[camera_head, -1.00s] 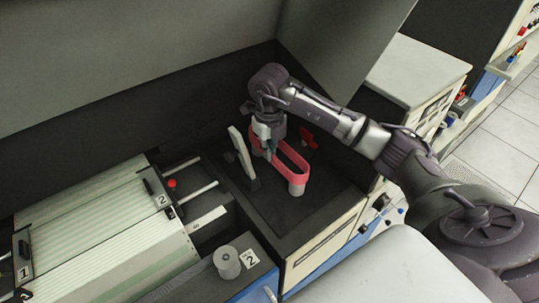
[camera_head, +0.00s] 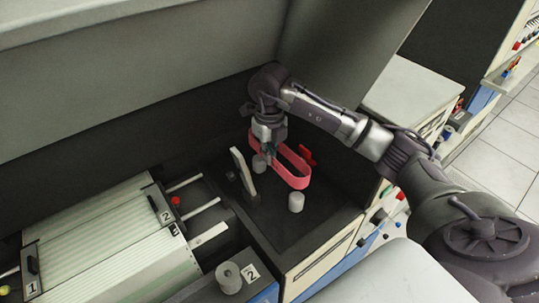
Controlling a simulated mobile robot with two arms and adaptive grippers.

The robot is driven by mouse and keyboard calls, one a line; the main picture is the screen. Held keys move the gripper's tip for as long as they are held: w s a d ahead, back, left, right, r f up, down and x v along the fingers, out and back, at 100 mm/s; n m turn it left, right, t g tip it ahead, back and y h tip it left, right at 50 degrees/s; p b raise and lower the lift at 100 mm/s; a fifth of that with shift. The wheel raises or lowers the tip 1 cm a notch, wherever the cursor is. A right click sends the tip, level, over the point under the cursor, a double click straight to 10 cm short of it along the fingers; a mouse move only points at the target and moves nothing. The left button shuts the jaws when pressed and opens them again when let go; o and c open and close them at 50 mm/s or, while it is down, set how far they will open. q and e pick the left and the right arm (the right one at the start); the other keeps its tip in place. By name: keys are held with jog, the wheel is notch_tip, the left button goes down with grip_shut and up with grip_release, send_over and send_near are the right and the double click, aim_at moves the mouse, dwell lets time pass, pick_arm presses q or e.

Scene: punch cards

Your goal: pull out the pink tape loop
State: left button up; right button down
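The pink tape loop (camera_head: 291,176) is a long flat band in the dark recess of the machine. It hangs raised, and its near end is clear of the grey cylinder (camera_head: 296,202) in front of it. A second grey cylinder (camera_head: 259,164) shows under its far end. My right gripper (camera_head: 268,153) points down at the far end of the loop, with its fingertips at the band. It appears shut on the band, though the fingertips are small and partly hidden. My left gripper is not in view.
A white upright plate (camera_head: 242,170) stands just left of the loop. A red part (camera_head: 308,157) sits behind it on the right. A grey roll (camera_head: 229,277) stands on the front ledge. Ribbed card trays (camera_head: 100,245) fill the left.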

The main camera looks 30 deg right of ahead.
jog(key=shift+r, duration=2.2)
jog(key=shift+s, duration=0.1)
